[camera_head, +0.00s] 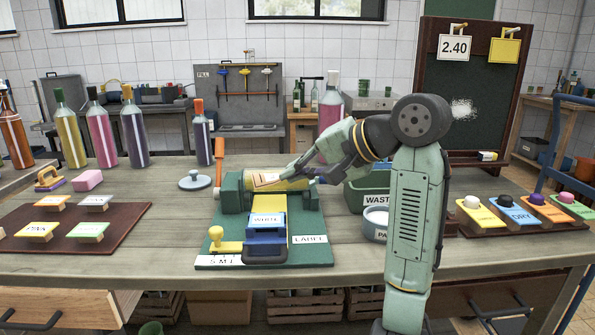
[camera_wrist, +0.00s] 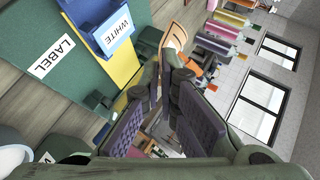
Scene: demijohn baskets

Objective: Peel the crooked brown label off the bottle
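A yellow bottle (camera_head: 301,184) lies on its side in the green cradle (camera_head: 231,193) on the bench. A pale label with a brown border (camera_head: 268,181) sits tilted on its upper side. My gripper (camera_head: 296,171) is above the bottle's right part, close to the label's right edge; I cannot tell whether it touches. In the wrist view my gripper (camera_wrist: 165,95) shows its two dark finger pads apart, with a gap between them and nothing clearly held. The fingers hide most of the bottle there.
An orange lever (camera_head: 219,160) stands left of the cradle. In front are a blue block marked WHITE (camera_head: 266,241) and a yellow stamp (camera_head: 222,241). The WASTE bin (camera_head: 372,197) and a pale round tin (camera_head: 375,222) stand right, close to my arm. Upright bottles stand at back left.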

